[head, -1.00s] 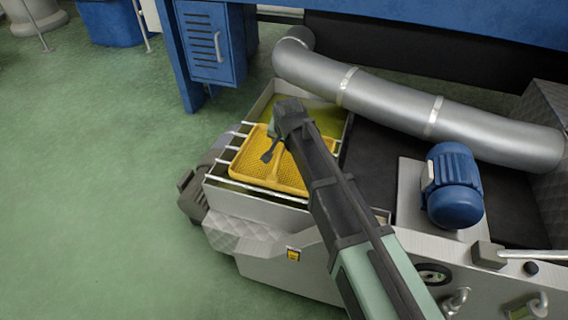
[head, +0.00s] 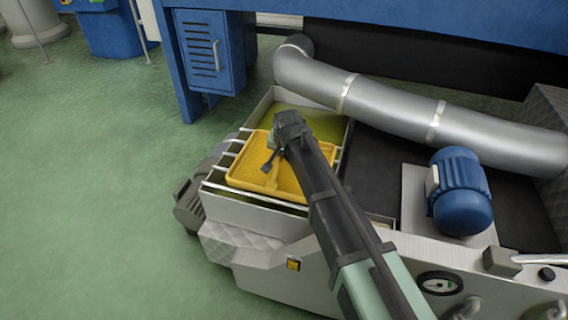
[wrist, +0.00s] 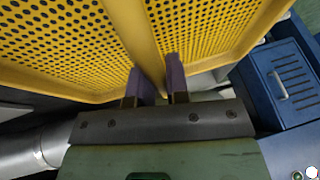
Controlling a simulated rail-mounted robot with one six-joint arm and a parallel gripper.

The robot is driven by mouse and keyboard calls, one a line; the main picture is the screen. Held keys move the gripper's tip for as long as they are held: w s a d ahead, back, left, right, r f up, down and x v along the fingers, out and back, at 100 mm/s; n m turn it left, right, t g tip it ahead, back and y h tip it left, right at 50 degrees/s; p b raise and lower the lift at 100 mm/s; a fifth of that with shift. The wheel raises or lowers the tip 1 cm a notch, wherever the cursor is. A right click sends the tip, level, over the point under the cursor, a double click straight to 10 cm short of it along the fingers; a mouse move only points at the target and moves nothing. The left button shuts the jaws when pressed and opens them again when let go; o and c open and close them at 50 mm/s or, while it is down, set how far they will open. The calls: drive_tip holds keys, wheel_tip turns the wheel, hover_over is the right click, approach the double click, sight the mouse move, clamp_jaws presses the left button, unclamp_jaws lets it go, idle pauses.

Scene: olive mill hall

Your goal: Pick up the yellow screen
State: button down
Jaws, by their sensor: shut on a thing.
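The yellow screen (head: 247,163) is a perforated rectangular tray with a raised rim and a rib across its middle. In the head view it is at the metal bin, over the pale bars, partly hidden by my arm. In the wrist view the screen (wrist: 60,45) fills the upper part. My gripper (wrist: 155,82) has its two purple-grey fingers on either side of the screen's middle rib, shut on it. In the head view the fingertips are mostly hidden behind my wrist. I cannot tell whether the screen touches the bars.
The metal bin (head: 262,108) holds greenish-yellow liquid. A thick silver pipe (head: 390,105) runs behind and to the right. A blue motor (head: 460,190) stands right of my arm. A blue cabinet (head: 210,50) is behind. Green floor lies open at left.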

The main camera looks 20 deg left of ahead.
wheel_tip(320, 180, up, 20)
drive_tip(key=p, duration=2)
drive_tip(key=shift+r, duration=0.15)
